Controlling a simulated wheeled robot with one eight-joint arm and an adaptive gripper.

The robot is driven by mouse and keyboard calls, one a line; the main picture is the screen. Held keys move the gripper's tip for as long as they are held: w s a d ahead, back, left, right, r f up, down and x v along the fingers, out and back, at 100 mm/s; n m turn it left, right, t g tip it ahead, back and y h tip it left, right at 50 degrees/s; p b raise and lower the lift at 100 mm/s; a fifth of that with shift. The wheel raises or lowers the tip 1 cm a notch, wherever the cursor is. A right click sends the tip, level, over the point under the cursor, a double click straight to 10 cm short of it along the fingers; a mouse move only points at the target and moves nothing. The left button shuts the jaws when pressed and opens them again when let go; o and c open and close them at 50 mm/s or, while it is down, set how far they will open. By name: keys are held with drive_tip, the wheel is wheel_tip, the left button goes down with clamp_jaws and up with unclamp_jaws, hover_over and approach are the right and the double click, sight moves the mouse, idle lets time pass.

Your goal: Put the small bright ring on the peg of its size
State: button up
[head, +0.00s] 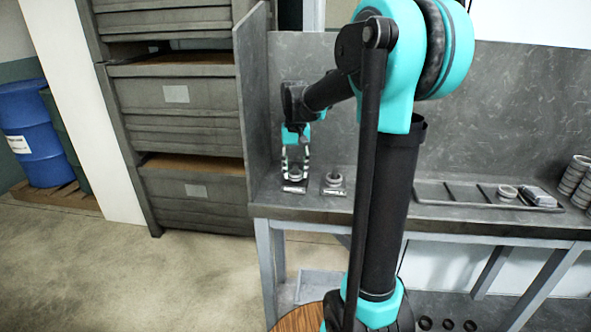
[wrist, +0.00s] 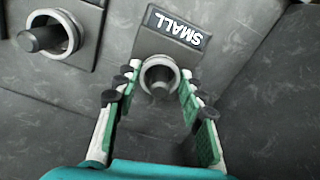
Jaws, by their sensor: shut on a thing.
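The small bright ring (wrist: 160,62) is between the fingertips of my gripper (wrist: 159,72), which is shut on it. The small peg (wrist: 160,88) shows inside the ring's opening, so the ring appears to be around it. How far down the ring sits, I cannot tell. The peg's base plate bears the label "SMALL" (wrist: 178,27). In the head view my gripper (head: 295,163) points down over the left base plate (head: 293,188) on the bench, with the ring (head: 295,177) low between its fingers.
A second peg (wrist: 38,39) with a ring around its base stands close by; its plate also shows in the head view (head: 333,191). A divided tray (head: 450,195) with a loose ring (head: 508,191) lies right. A side panel (head: 252,110) rises left of the gripper.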

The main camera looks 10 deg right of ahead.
drive_tip(key=shift+f, duration=0.4)
drive_tip(key=o, duration=0.9)
drive_tip(key=shift+r, duration=5.5)
drive_tip(key=shift+s, duration=0.15)
